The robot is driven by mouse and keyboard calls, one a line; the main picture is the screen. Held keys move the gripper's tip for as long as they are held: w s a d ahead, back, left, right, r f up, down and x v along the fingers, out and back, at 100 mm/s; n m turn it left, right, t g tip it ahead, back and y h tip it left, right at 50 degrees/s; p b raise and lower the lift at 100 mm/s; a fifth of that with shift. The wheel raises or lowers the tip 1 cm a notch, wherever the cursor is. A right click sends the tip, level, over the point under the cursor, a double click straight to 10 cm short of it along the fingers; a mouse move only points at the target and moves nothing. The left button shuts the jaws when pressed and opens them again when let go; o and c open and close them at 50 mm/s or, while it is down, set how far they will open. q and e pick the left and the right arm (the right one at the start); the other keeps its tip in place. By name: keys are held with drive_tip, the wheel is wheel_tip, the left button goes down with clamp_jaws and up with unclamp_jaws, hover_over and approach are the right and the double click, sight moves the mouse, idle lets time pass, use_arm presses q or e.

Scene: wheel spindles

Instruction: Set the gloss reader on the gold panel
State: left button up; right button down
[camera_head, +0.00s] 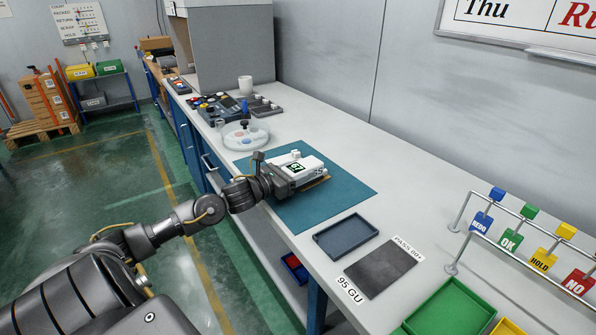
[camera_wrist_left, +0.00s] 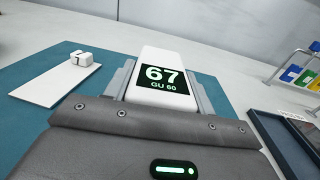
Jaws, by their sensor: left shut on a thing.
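The gloss reader (camera_head: 312,167) is a white block with a dark display. In the left wrist view, the reader (camera_wrist_left: 157,62) shows 67 and GU 60. My left gripper (camera_head: 283,178) is shut on it, over the teal mat (camera_head: 340,185). A thin gold-brown edge, apparently the gold panel (camera_head: 316,183), shows just under the reader; most of it is hidden. I cannot tell whether the reader touches it. A white panel (camera_wrist_left: 45,87) with a small numbered white cube (camera_wrist_left: 82,58) lies left of the reader in the wrist view. My right gripper is not in view.
An empty dark blue tray (camera_head: 322,239) and a dark grey plate (camera_head: 382,267) lie nearer on the bench. A green tray (camera_head: 450,310) and a rail with coloured tags (camera_head: 509,242) stand at right. A round white stand (camera_head: 245,137) is beyond the mat.

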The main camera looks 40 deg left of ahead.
use_arm(q)
drive_tip(key=shift+f, duration=0.25)
drive_tip(key=shift+f, duration=0.15)
drive_tip(key=o, duration=1.3)
